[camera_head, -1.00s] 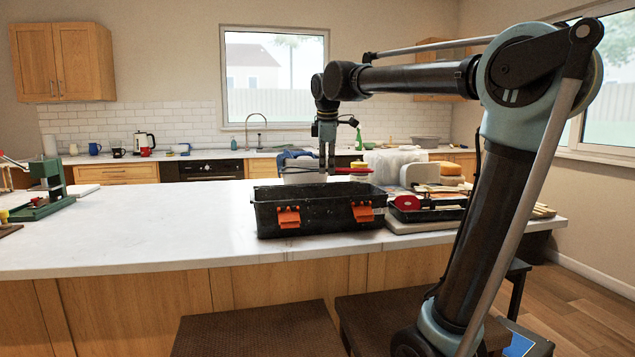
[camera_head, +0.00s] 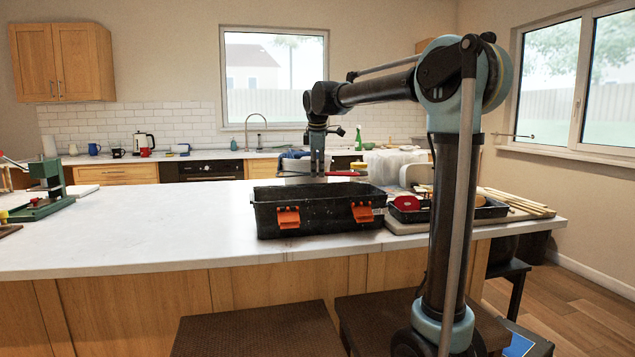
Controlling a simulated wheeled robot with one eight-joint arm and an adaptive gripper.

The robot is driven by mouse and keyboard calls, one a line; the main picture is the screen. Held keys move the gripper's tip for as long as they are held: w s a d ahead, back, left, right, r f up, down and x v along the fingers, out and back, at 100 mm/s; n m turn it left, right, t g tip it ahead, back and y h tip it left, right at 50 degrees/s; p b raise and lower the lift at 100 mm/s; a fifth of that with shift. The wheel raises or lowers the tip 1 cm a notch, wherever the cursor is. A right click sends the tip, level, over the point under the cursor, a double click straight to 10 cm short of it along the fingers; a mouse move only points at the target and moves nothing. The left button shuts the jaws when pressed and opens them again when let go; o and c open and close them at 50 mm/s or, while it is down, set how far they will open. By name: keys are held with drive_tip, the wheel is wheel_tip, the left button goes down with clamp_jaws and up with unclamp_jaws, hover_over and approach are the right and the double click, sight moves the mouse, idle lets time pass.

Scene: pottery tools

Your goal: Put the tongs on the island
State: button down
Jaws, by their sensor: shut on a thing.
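My gripper (camera_head: 317,174) is above the back edge of the black toolbox, over the island (camera_head: 150,225), which has a white top and wooden sides. It is shut on the tongs, of which a red handle (camera_head: 347,174) sticks out to the right. The tongs lie about level, and their other end is hard to make out against the clutter behind. I cannot tell the exact gap between the tongs and the toolbox.
The open black toolbox (camera_head: 320,220) with orange latches stands on the island. To its right is a black tray (camera_head: 488,211) of tools on a board. A green press (camera_head: 45,190) stands at the far left. The island's left and middle top is clear.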

drive_tip(key=shift+s+x, duration=0.15)
drive_tip(key=shift+x, duration=0.7)
drive_tip(key=shift+s+x, duration=0.15)
drive_tip(key=shift+x, duration=0.7)
drive_tip(key=shift+f, duration=0.25)
drive_tip(key=c, duration=1.8)
unclamp_jaws()
